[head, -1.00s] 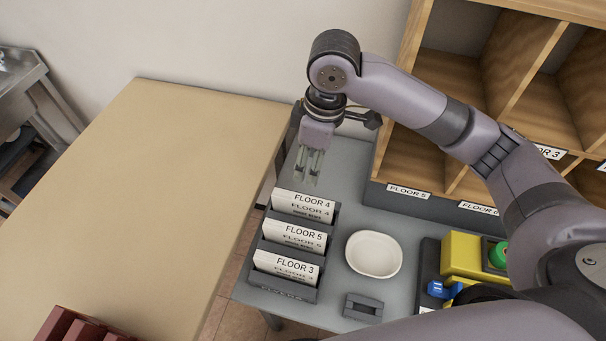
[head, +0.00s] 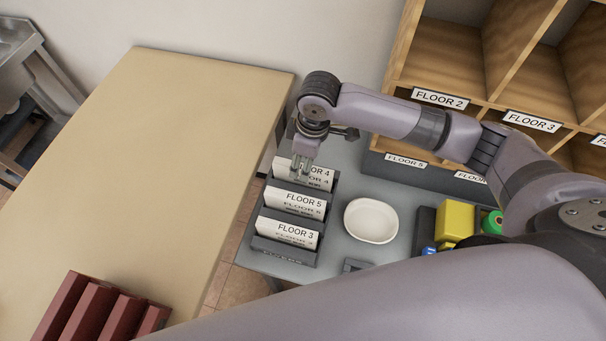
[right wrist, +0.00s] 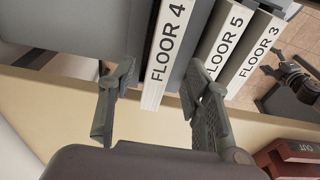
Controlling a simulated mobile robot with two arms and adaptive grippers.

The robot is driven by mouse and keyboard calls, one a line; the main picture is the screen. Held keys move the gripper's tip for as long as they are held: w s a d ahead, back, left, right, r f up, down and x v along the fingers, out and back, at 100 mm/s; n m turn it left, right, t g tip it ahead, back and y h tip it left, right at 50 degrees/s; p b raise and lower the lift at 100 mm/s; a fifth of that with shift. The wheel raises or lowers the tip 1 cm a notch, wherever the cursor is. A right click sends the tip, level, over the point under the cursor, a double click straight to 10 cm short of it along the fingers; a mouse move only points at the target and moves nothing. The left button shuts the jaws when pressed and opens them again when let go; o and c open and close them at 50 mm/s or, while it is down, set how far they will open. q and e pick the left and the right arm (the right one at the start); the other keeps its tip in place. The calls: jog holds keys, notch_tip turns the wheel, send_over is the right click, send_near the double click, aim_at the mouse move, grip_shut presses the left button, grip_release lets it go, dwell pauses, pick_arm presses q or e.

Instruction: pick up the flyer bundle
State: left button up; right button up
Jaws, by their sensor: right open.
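White flyer bundles stand in a dark grey rack (head: 288,251) with three slots. The FLOOR 4 bundle (head: 319,175) is at the back, the FLOOR 5 bundle (head: 297,202) in the middle and the FLOOR 3 bundle (head: 286,231) in front. My right gripper (head: 302,169) is at the FLOOR 4 bundle and hides part of its label. In the right wrist view my open right gripper (right wrist: 160,76) has one finger on each side of the FLOOR 4 bundle (right wrist: 164,55). Whether the fingers touch it, I cannot tell.
A white oval dish (head: 371,221) stands right of the rack on the grey table (head: 347,155). A wooden pigeonhole shelf (head: 445,55) rises behind. A yellow block (head: 455,220) is further right. The tan table (head: 150,170) at left is mostly clear, with a dark red rack (head: 98,310) in front.

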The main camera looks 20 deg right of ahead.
notch_tip(320, 180, down, 4)
jog(key=shift+r+p, duration=0.15)
jog(key=shift+p, duration=0.4)
jog(key=shift+f, duration=0.35)
pick_arm(q)
jog(key=shift+s+r, duration=0.65)
jog(key=shift+s, duration=0.2)
jog(key=shift+w, duration=0.2)
pick_arm(e)
grip_shut()
jog(key=shift+w+r, duration=0.1)
